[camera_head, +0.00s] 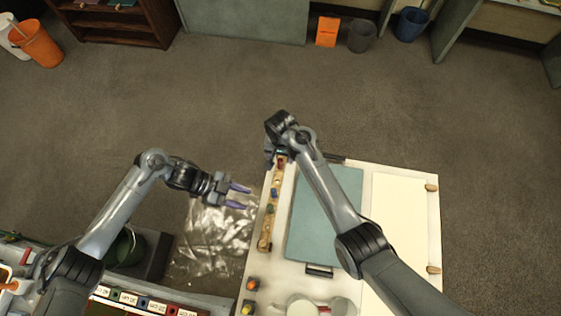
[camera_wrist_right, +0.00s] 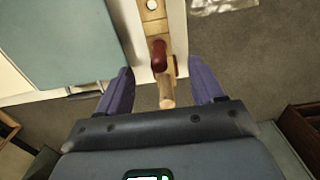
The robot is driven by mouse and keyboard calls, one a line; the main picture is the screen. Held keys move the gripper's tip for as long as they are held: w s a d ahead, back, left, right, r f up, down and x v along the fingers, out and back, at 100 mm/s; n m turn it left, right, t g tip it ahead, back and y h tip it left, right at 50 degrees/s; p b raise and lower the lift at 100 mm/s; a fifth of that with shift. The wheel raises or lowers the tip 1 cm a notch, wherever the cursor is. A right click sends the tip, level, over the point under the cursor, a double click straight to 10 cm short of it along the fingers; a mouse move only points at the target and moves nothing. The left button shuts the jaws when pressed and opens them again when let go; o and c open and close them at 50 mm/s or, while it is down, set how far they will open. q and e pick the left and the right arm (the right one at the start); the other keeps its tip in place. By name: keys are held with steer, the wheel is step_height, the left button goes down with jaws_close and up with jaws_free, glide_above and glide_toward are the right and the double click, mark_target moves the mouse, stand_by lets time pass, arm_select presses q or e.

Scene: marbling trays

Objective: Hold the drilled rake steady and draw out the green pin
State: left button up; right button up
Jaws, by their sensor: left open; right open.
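The drilled rake (camera_head: 265,238) is a long, narrow wooden strip with holes, lying along the left edge of the white table. Several coloured pins stand in it. The green pin (camera_head: 270,209) appears as a small dark green peg near its middle, just below a blue pin (camera_head: 274,194). My left gripper (camera_head: 247,197) is open and empty, left of the rake and apart from it. My right gripper (camera_wrist_right: 160,64) is open over the rake's far end, its fingers on either side of a red pin (camera_wrist_right: 159,55). The rake's wood (camera_wrist_right: 152,10) continues beyond that pin.
A teal board (camera_head: 325,220) lies right of the rake, with a pale sheet (camera_head: 399,220) farther right. Orange (camera_head: 253,284) and yellow knobs stand at the table's near left corner. Clear plastic sheeting (camera_head: 212,240) covers the floor below my left gripper.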

mark_target(280, 164)
steer(key=shift+f, duration=3.55)
steer(key=c, duration=1.2)
jaws_close()
